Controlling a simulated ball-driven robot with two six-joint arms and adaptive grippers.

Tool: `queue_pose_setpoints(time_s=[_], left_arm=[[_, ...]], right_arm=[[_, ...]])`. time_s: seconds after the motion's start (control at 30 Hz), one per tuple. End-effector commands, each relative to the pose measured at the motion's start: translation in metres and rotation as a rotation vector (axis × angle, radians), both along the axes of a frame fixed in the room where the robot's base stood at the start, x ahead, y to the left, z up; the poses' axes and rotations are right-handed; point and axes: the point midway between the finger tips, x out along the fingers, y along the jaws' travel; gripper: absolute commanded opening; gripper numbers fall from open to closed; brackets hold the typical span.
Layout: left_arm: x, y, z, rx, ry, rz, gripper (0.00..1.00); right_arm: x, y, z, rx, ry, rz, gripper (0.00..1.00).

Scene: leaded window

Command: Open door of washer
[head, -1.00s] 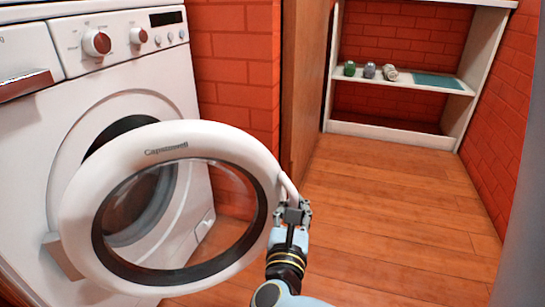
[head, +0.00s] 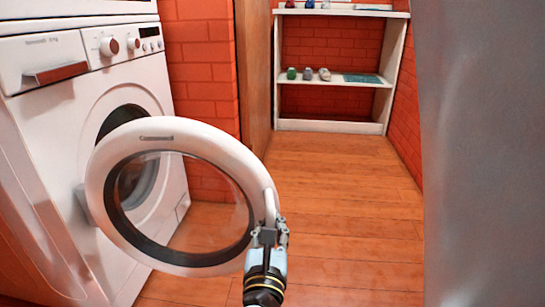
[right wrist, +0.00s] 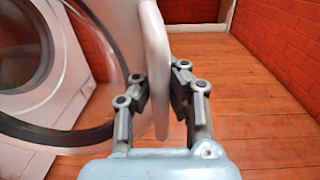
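The white washer (head: 75,110) stands at the left in the head view. Its round door (head: 200,140), a white ring with a dark inner rim and clear glass, stands swung wide out from the front. The dark drum opening (head: 128,118) shows behind it. My right gripper (head: 270,230) is at the door's right edge, at the curved white handle (head: 269,205). In the right wrist view its fingers (right wrist: 160,88) sit on both sides of the handle (right wrist: 157,60), close against it. My left gripper is not in view.
A white shelf unit (head: 340,128) with small items stands at the back against red brick. A wooden panel (head: 256,70) stands behind the door. A large grey surface (head: 480,150) fills the right side. The wooden floor (head: 340,200) between is clear.

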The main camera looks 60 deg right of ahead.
Motion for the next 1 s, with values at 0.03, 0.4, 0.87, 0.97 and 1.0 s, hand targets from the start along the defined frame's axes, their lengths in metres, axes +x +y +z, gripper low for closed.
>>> queue_pose_setpoints(time_s=[0.03, 0.4, 0.87, 0.97, 1.0], left_arm=[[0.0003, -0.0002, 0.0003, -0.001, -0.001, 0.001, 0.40], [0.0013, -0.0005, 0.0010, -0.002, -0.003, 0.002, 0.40], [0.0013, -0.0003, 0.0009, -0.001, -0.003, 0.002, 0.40], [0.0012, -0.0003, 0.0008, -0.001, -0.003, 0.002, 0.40], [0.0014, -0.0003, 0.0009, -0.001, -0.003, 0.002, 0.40]], right_arm=[[0.0026, 0.0004, 0.0022, -0.003, -0.004, 0.003, 0.00], [0.0025, 0.0003, 0.0025, -0.005, -0.004, 0.002, 0.00], [0.0009, 0.0000, 0.0011, -0.003, -0.001, 0.000, 0.41], [0.0008, 0.0000, 0.0009, -0.003, -0.001, 0.000, 0.41], [0.0007, -0.0001, 0.0009, -0.003, -0.001, 0.000, 0.41]])
